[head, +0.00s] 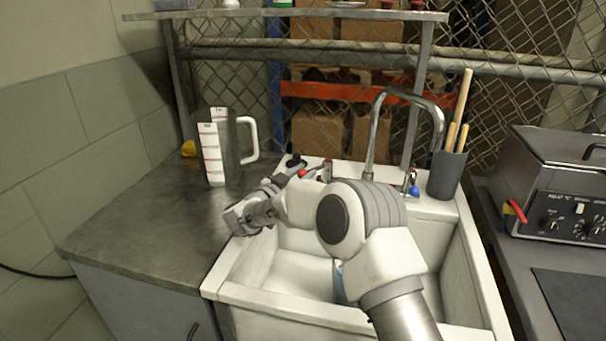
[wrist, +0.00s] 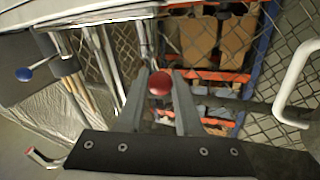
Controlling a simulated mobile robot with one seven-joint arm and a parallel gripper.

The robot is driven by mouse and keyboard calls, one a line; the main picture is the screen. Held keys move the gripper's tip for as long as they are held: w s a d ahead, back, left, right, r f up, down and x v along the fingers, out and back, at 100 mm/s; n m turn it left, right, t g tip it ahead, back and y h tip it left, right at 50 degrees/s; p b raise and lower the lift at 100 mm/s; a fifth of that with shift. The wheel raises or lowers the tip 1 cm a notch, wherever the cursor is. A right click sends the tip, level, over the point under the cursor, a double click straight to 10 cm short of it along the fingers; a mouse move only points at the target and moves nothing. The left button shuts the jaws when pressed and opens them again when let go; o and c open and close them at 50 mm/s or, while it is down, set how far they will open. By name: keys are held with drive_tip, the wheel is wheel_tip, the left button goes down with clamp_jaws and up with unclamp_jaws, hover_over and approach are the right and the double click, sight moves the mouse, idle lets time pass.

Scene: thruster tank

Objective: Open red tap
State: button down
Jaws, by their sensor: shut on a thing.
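The red tap's round red knob (wrist: 160,83) sits between the two fingertips of my gripper (wrist: 160,90) in the wrist view. The fingers are close on either side of it. In the head view the red tap (head: 304,172) shows as a small red patch at the sink's back left corner, partly hidden by my arm. My gripper (head: 290,172) reaches it from the left. The tap's stem and exact lever angle are hidden. No running water can be made out.
A white sink (head: 233,292) lies below my arm, with a curved steel spout (head: 408,91) behind it. A blue tap (head: 413,190) is at right, beside a dark holder (head: 446,175) with wooden handles. A measuring jug (head: 213,148) stands on the left counter. A grey heated bath (head: 560,200) is at right.

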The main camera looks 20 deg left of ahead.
drive_tip(key=c, duration=0.6)
unclamp_jaws()
drive_tip(key=shift+r, duration=0.1)
drive_tip(key=shift+r, duration=0.35)
drive_tip(key=r, duration=0.2)
drive_tip(key=d+r+p, duration=0.1)
drive_tip(key=r, duration=0.1)
drive_tip(key=shift+r, duration=0.1)
drive_tip(key=d+r, duration=0.2)
drive_tip(key=d, duration=0.1)
drive_tip(key=d+r+p, duration=0.1)
drive_tip(key=d+r, duration=0.1)
drive_tip(key=d, duration=0.2)
drive_tip(key=d+r+p, duration=0.1)
drive_tip(key=d+r, duration=0.1)
drive_tip(key=d, duration=0.1)
drive_tip(key=shift+s+d, duration=0.15)
drive_tip(key=shift+d, duration=0.15)
